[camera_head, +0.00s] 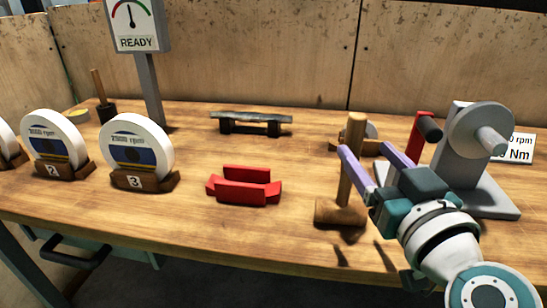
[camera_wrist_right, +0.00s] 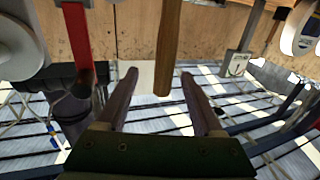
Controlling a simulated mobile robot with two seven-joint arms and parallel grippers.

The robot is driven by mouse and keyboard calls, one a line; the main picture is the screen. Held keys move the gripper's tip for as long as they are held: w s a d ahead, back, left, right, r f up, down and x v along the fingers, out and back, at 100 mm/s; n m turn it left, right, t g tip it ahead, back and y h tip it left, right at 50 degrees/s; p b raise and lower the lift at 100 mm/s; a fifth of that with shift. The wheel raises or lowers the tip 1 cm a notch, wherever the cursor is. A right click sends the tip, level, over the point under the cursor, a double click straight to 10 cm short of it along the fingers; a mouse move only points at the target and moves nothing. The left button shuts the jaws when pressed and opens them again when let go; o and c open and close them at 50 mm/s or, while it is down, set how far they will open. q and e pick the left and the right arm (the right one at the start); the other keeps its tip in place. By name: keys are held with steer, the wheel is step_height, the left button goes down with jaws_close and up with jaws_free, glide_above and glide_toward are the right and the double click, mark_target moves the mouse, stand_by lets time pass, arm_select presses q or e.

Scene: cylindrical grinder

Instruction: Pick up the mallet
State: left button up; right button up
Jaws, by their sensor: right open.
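The wooden mallet stands upright on its brown head (camera_head: 338,213), with its handle (camera_head: 352,150) pointing up, at the front right of the bench. My right gripper (camera_head: 364,150) is open beside the handle, coming in from the right. In the right wrist view the handle (camera_wrist_right: 168,45) shows between the two open fingers of the right gripper (camera_wrist_right: 158,75), and the mallet head is out of sight. I cannot tell whether a finger touches the handle. My left gripper is not in view.
The grey grinder (camera_head: 460,160) with a red lever (camera_head: 415,138) stands right of the mallet, near my right gripper. A red cradle (camera_head: 245,188) sits left of the mallet. Numbered white wheels (camera_head: 140,150) stand on wooden stands farther left. A READY gauge post (camera_head: 150,90) stands behind.

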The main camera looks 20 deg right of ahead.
steer(key=x, duration=0.7)
steer(key=shift+w+a+r, duration=0.25)
steer(key=shift+w+r, duration=0.15)
steer(key=shift+r, duration=0.05)
steer(key=shift+c, duration=0.3)
jaws_close()
stand_by(0.6)
